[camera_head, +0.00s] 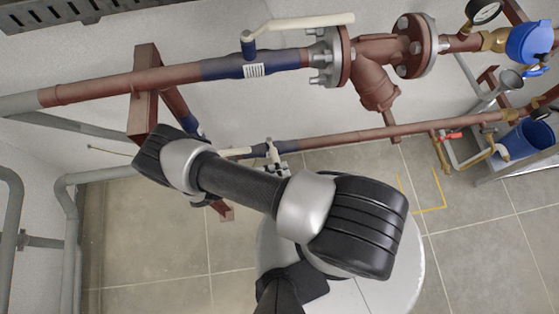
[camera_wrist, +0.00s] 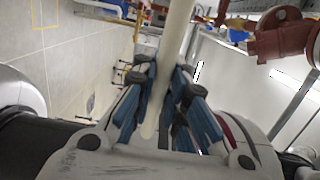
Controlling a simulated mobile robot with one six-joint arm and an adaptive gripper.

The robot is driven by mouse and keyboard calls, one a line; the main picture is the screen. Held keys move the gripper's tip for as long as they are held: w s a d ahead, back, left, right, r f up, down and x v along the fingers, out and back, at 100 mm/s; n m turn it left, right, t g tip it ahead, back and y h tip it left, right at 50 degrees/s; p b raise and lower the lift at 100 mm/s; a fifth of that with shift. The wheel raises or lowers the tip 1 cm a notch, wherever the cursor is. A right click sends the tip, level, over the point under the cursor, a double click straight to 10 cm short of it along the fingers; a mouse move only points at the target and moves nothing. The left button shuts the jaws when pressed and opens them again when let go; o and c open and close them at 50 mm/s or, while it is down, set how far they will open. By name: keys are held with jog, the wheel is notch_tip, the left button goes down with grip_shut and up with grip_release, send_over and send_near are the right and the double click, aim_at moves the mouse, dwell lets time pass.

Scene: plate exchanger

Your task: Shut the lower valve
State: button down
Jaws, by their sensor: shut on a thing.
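The lower valve (camera_head: 275,148) sits on the lower red-brown pipe, with blue sections beside it. Its cream lever (camera_head: 238,152) points left, roughly along the pipe, and its far end is hidden behind my arm in the head view. In the wrist view, a long cream lever (camera_wrist: 178,28) runs up between the blue-padded fingers of my gripper (camera_wrist: 167,88). The fingers are shut on it, one on each side. My gripper itself is mostly hidden by my arm in the head view.
An upper pipe carries another blue valve with a cream lever (camera_head: 300,21). A flanged red-brown strainer (camera_head: 380,70) is to its right. A red-brown bracket (camera_head: 143,95) stands left. A blue bucket (camera_head: 527,138) is at right. The tiled floor (camera_head: 150,235) below is mostly clear.

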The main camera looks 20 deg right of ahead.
jog(key=c, duration=1.6)
grip_release()
jog(key=a, duration=0.5)
jog(key=w+a, duration=0.1)
jog(key=a, duration=0.1)
jog(key=shift+a, duration=0.25)
jog(key=shift+c, duration=0.4)
